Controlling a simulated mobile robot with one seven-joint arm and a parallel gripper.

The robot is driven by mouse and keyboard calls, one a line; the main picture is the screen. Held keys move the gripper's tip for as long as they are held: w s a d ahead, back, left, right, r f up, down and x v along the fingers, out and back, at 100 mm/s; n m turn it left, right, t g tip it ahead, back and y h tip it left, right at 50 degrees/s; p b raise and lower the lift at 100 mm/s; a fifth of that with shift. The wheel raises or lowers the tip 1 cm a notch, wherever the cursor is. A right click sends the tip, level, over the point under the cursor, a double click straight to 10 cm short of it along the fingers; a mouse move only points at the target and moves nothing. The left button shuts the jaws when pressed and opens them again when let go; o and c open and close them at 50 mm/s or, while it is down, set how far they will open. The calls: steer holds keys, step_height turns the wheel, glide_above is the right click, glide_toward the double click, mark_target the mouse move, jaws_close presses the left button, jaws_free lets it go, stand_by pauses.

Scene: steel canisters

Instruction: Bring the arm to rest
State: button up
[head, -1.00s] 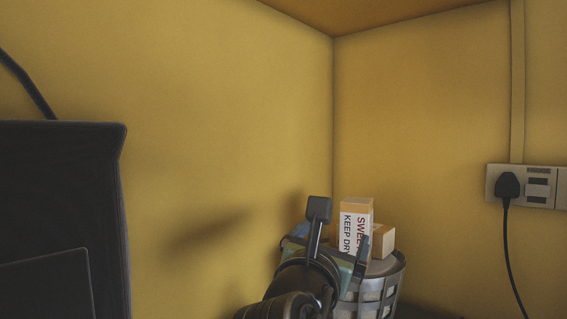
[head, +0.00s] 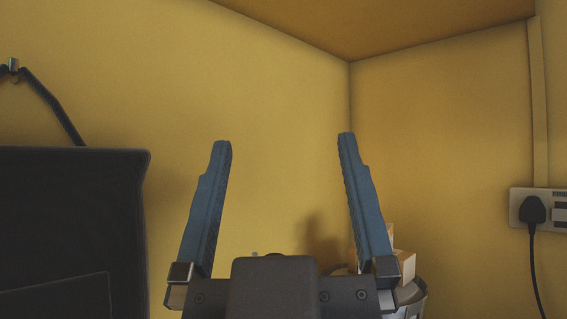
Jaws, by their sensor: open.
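My gripper (head: 282,145) fills the lower middle of the head view. Its two blue-grey fingers point up and stand wide apart, with only the yellow wall seen between them. It is open and empty. Its right finger and palm hide most of the boxes and the metal basket behind them.
A metal basket (head: 413,300) with small cartons (head: 406,264) stands low in the corner, partly hidden. A dark bag (head: 70,235) hangs by a strap at the left. A socket with a black plug (head: 532,210) and cable is on the right wall. The upper middle is free.

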steer(key=shift+s+r+m, duration=0.15)
steer(key=shift+s+m, duration=0.25)
